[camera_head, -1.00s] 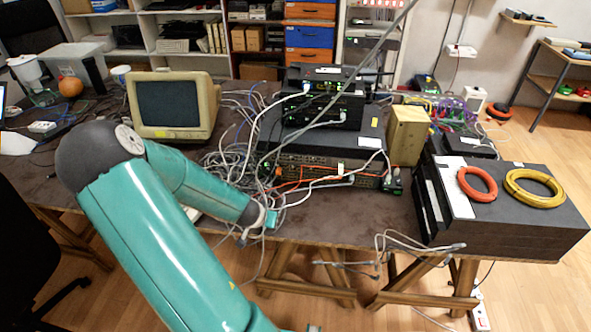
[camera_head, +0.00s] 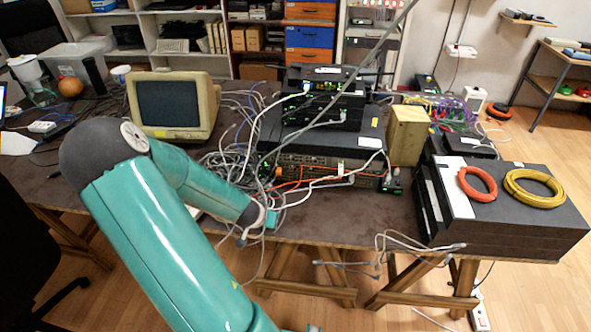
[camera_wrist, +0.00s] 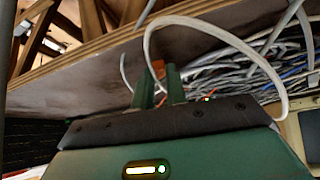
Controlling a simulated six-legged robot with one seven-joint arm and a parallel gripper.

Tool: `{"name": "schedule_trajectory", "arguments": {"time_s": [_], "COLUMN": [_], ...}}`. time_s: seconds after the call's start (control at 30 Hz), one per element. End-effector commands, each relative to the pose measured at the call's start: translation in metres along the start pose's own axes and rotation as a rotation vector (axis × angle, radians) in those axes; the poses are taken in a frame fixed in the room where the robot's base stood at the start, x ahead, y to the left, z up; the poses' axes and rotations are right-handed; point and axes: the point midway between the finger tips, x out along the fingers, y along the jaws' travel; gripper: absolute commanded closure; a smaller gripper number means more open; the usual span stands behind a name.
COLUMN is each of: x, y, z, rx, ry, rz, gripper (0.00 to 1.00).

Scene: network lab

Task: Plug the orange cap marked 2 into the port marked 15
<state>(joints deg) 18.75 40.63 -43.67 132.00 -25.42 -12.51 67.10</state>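My gripper (camera_wrist: 159,88) shows in the wrist view with two narrow dark green fingers standing a little apart. An orange piece (camera_wrist: 160,68) shows between and behind the fingertips. I cannot tell whether the fingers grip it, and no number on it is readable. In the head view my gripper's end is low near the table's front edge, left of the rack unit, its fingers too small to make out. The black rack unit (camera_head: 330,163) has rows of small ports on its front, with an orange spot (camera_head: 278,172) at its left end. Port numbers are not readable.
Tangled grey cables (camera_head: 235,165) lie left of the rack unit, and white and orange cables cross its front. A beige monitor (camera_head: 172,105) stands at the left. Dark boxes with an orange coil (camera_head: 477,184) and a yellow coil (camera_head: 534,188) stand at the right.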

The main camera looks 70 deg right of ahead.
Motion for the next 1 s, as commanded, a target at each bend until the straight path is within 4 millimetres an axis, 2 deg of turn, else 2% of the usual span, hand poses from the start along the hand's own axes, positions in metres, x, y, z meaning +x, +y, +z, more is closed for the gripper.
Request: {"name": "schedule_trajectory", "arguments": {"time_s": [0.33,1.0], "x": [-0.002,-0.027], "y": [0.000,0.000], "z": [-0.002,-0.018], "rx": [0.001,0.001], "ry": [0.000,0.001], "rz": [0.000,0.000], "gripper": [1.00,1.00]}}
